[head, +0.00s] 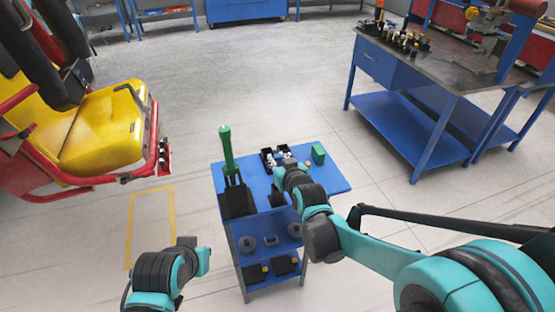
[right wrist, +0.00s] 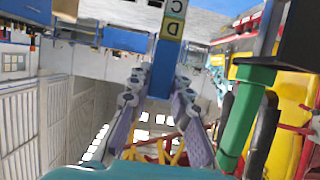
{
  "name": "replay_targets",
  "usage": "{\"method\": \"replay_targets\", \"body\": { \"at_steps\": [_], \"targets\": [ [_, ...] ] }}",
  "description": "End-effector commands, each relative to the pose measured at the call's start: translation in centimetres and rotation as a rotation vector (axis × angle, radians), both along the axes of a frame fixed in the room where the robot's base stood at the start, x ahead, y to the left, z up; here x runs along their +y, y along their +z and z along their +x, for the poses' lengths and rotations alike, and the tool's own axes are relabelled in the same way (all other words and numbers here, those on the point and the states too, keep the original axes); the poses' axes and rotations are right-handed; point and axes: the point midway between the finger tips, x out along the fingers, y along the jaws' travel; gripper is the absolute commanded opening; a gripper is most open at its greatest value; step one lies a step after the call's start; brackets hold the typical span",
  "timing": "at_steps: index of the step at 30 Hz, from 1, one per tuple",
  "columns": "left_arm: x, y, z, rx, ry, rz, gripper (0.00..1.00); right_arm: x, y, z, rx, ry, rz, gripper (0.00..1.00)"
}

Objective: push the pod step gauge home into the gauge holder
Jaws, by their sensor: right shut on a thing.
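In the head view my right wrist is over the blue cart, and the arm hides the fingers and the gauge. I cannot make out the gauge holder for certain. A black block (head: 238,204) sits at the cart's left front, below an upright green handle (head: 226,148). My left arm is at the lower left, its fingers unseen.
The blue cart top (head: 328,180) has bare room at its right. A black tray with small white parts (head: 270,158) and a green block (head: 318,153) stand towards the back. Lower shelves hold grey and black parts. A yellow seat (head: 100,130) is left; a workbench (head: 440,70) stands right.

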Motion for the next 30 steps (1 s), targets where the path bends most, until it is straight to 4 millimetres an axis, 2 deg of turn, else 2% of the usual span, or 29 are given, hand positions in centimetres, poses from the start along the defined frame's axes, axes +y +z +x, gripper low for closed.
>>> {"method": "replay_targets", "body": {
  "at_steps": [30],
  "targets": [
    [0.0, -1.8, 0.0, 0.0, 0.0, 0.0, 0.0, 0.0, -2.1, 0.0, -0.001, 0.0, 0.0, 0.0]
  ]
}}
